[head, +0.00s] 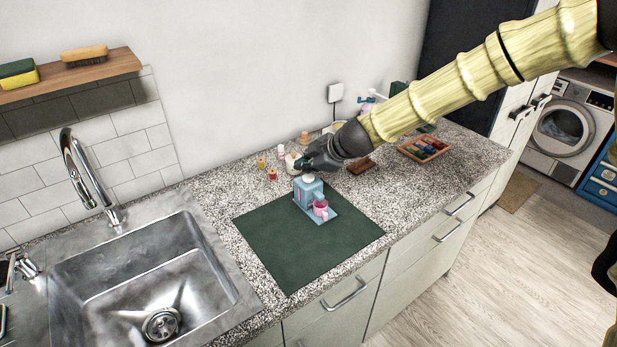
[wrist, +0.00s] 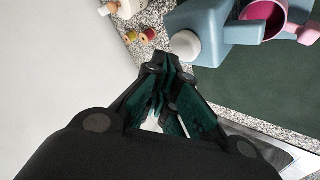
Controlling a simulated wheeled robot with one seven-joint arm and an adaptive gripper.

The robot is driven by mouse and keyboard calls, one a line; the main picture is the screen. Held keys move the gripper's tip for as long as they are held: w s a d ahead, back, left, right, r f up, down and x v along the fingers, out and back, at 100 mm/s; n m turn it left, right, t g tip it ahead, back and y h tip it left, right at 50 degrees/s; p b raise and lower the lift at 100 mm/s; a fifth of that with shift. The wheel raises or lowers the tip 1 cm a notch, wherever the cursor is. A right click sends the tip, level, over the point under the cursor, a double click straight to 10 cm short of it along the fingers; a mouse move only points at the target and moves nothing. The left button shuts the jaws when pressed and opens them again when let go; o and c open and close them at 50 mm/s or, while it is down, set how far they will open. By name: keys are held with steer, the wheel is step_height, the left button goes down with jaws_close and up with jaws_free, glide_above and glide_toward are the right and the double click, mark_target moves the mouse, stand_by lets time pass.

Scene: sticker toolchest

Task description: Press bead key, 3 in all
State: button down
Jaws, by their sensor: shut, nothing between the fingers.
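A small light-blue toy machine (head: 306,193) stands on the dark green mat (head: 280,245), with a pink cup (head: 320,209) at its front. It also shows at the top of the wrist view (wrist: 229,30). A white round knob (wrist: 186,45) sits on its near end in the wrist view and looks like the bead key; I cannot tell whether it is pressed. My gripper (head: 302,164) is shut and empty, above and just behind the machine. In the wrist view its closed fingertips (wrist: 168,62) are close beside the knob; contact cannot be told.
Small red and yellow spools (wrist: 140,36) and pale bottles stand on the speckled counter (head: 235,195) behind the machine. A wooden tray (head: 424,148) with coloured items lies to the right. The sink (head: 150,280) is on the left. The mat's front half is clear.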

mark_target(307, 178)
steer(key=shift+f+b, duration=0.3)
steer(key=shift+f, duration=0.05)
steer(key=shift+f+b, duration=0.45)
steer(key=shift+f, duration=0.05)
stand_by(0.9)
steer(key=shift+r, duration=0.1)
stand_by(0.3)
steer(key=shift+r+p, duration=0.55)
steer(key=shift+r, duration=0.3)
steer(key=shift+r+p, duration=1.35)
steer(key=shift+r, duration=1.15)
steer(key=shift+d, duration=0.1)
